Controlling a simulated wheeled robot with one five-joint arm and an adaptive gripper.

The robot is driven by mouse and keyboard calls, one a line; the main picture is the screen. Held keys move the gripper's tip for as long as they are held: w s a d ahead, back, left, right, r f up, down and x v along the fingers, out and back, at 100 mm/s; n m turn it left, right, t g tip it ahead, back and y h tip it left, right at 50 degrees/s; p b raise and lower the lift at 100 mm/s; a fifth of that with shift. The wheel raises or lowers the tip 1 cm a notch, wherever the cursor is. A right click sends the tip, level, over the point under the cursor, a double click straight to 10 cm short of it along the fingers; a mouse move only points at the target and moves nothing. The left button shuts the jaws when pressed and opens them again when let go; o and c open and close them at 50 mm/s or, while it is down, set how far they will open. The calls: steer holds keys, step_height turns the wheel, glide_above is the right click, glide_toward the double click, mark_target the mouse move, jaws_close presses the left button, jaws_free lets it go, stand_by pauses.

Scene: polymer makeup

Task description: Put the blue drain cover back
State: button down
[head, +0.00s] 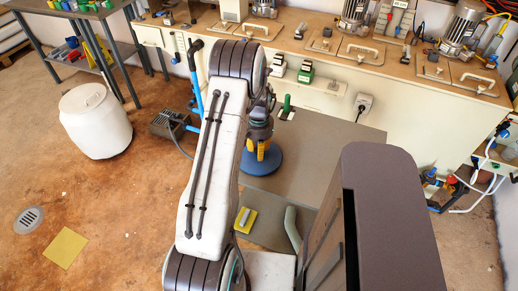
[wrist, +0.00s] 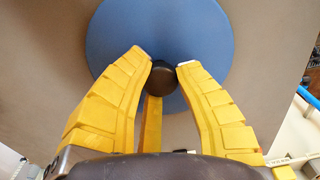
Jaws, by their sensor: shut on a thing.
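The blue drain cover (head: 264,169) is a round blue disc, seen in the head view below the end of my arm. In the wrist view the blue disc (wrist: 205,38) fills the top middle, with a dark knob (wrist: 161,76) at its centre. My gripper (head: 261,153) has yellow fingers pointing down over the disc. In the wrist view its fingers (wrist: 164,62) close around the knob. I cannot tell whether the disc touches the grey surface below. A grey slotted floor drain (head: 29,219) lies uncovered on the brown floor at the left.
A white barrel (head: 95,122) stands on the floor at the upper left, near a metal table (head: 105,15). A yellow square (head: 66,248) lies by the drain. A long cream bench (head: 330,85) with motors runs along the back. Open brown floor (head: 120,200) lies left of my arm.

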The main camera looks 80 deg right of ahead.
steer(key=shift+f, duration=0.1)
steer(key=c, duration=1.1)
jaws_free()
steer(key=shift+o, duration=0.2)
step_height(320, 180, up, 12)
steer(key=shift+b, duration=0.3)
